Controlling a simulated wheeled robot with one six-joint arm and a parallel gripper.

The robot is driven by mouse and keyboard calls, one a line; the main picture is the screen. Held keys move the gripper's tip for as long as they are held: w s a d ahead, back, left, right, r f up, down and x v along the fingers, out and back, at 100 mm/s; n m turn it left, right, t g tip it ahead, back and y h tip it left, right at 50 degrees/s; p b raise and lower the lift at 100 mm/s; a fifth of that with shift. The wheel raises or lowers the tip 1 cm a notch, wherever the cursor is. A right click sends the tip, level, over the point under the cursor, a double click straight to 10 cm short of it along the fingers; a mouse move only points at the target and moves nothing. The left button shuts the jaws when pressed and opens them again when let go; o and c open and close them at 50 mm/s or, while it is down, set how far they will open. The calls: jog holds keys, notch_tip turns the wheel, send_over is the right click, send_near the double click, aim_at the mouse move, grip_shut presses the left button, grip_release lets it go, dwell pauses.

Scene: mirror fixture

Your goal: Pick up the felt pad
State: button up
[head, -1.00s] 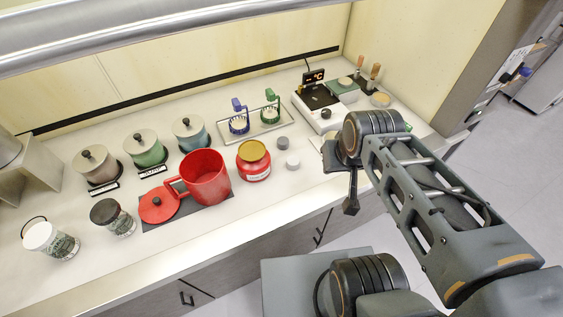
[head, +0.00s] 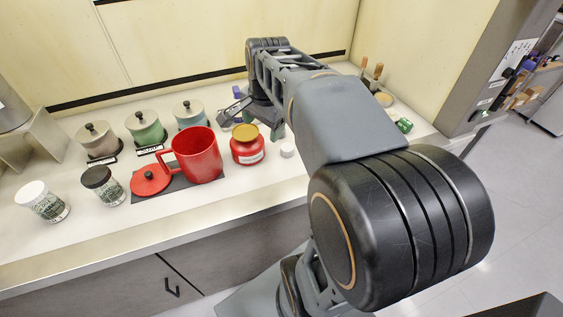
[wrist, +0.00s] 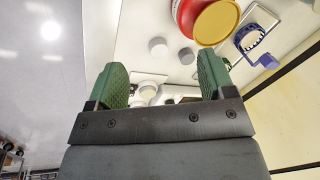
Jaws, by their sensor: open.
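My gripper (wrist: 163,72) is open, with its two green ridged fingers spread wide in the wrist view. Nothing is held between them. Other pale round items (wrist: 147,89) show between the fingers, partly hidden by the gripper body. I cannot tell which of these is the felt pad. In the head view the white round piece (head: 287,150) is right of the red jar (head: 247,146); my arm covers much of the counter behind it.
A red mug (head: 198,157) and red lid (head: 150,181) rest on a dark mat (head: 182,186). Lidded canisters (head: 146,130) stand behind; a white-capped jar (head: 42,202) and a black-capped jar (head: 103,186) stand at left. The front counter strip is clear.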

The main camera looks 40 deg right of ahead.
jog(key=w+d+f+m+g+y+b, duration=0.1)
jog(key=w+d+f+m+b, duration=0.15)
jog(key=d+m, duration=0.35)
jog(key=w+d+f+m+b, duration=0.1)
jog(key=d+f+m+b, duration=0.2)
jog(key=d+m, duration=0.3)
jog(key=m+b, duration=0.1)
send_over(287, 147)
jog(key=f, duration=0.6)
jog(key=shift+s+d+f, duration=0.4)
jog(key=shift+w+a+f+b, duration=0.1)
jog(key=shift+w+a+f, duration=0.05)
jog(key=shift+f, duration=0.9)
jog(key=shift+w+a+f+b, duration=0.1)
jog(key=shift+f+b, duration=0.05)
jog(key=shift+f, duration=0.9)
jog(key=shift+w+a+f+b, duration=0.1)
jog(key=shift+w+a+f, duration=0.05)
jog(key=shift+f, duration=0.9)
jog(key=c, duration=1.1)
jog(key=shift+o, duration=0.2)
jog(key=shift+r, duration=0.45)
notch_tip(287, 147, up, 2)
jog(key=shift+r, duration=0.1)
jog(key=s+a+r, duration=0.7)
jog(key=s+r, duration=0.3)
jog(key=s, duration=0.2)
